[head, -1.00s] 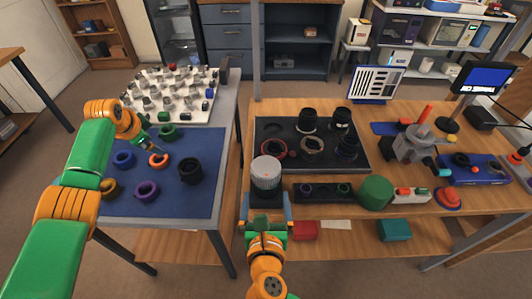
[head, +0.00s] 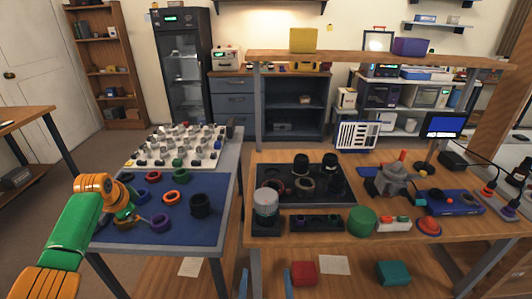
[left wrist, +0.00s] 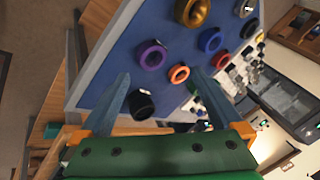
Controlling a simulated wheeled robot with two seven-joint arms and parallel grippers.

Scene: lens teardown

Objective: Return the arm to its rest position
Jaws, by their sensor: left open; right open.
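My left gripper (head: 132,220) is over the near left part of the blue mat (head: 215,232). In the left wrist view its two fingers (left wrist: 160,103) are apart with nothing between them. Beyond them on the mat lie a purple ring (left wrist: 152,54), an orange ring (left wrist: 179,74), a blue ring (left wrist: 210,40) and a gold ring (left wrist: 193,12). A black ring (left wrist: 141,104) is near the left finger. Of my right gripper (head: 265,284), only two blue fingertips show at the bottom edge of the head view, apart and empty.
The grey-topped cylinder (head: 265,202) stands at the wooden bench's near left corner. A black tray (head: 338,198) holds several dark parts. A green cylinder (head: 362,221) stands to the right. A raised shelf (head: 370,60) spans the bench's back. A gap separates the two tables.

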